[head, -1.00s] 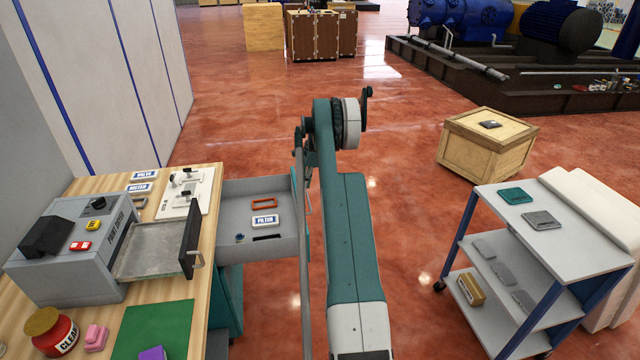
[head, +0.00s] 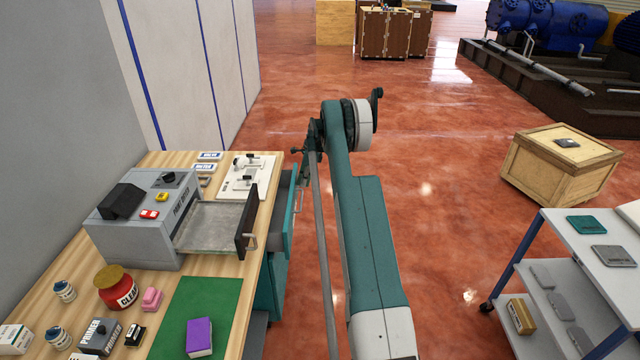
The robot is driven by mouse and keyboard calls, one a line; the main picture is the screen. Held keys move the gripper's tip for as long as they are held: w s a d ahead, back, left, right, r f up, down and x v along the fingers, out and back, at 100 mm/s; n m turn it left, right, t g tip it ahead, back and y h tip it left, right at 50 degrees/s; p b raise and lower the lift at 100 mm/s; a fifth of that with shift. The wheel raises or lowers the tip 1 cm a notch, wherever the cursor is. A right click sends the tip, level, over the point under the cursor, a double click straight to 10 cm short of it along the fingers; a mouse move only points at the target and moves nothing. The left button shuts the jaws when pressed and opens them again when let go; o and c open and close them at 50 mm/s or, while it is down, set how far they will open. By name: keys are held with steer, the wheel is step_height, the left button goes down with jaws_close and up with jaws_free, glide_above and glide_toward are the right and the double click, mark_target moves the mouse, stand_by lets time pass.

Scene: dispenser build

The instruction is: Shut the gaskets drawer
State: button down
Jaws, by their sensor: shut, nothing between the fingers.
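A grey drawer with a teal front (head: 290,222) stands a little way out of the teal cabinet under the bench's right edge. Only a narrow strip of its inside shows, and I cannot read a label on it. A handle stands on its front. My arm reaches out past the drawer's right side. My gripper (head: 298,151) is small and dark at the arm's far end, near the drawer's far front corner. It is shut and empty. I cannot tell whether it touches the drawer.
A green mat (head: 195,300), jars and small boxes lie nearby. A shelf cart (head: 590,262) and wooden crate (head: 560,165) stand right. Red floor between is clear.

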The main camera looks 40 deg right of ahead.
steer(key=w+a, duration=0.5)
steer(key=shift+w+a, duration=0.35)
steer(key=shift+w+a, duration=0.1)
steer(key=shift+a, duration=0.05)
steer(key=shift+s+d, duration=0.35)
steer(key=s+d+r+p, duration=0.1)
steer(key=s+d+r, duration=0.1)
steer(key=r, duration=0.3)
steer(key=s+d+r+p, duration=0.1)
steer(key=s+d+r, duration=0.1)
steer(key=r, duration=0.2)
steer(key=shift+s+d+r, duration=0.25)
steer(key=shift+d+r, duration=0.1)
stand_by(0.4)
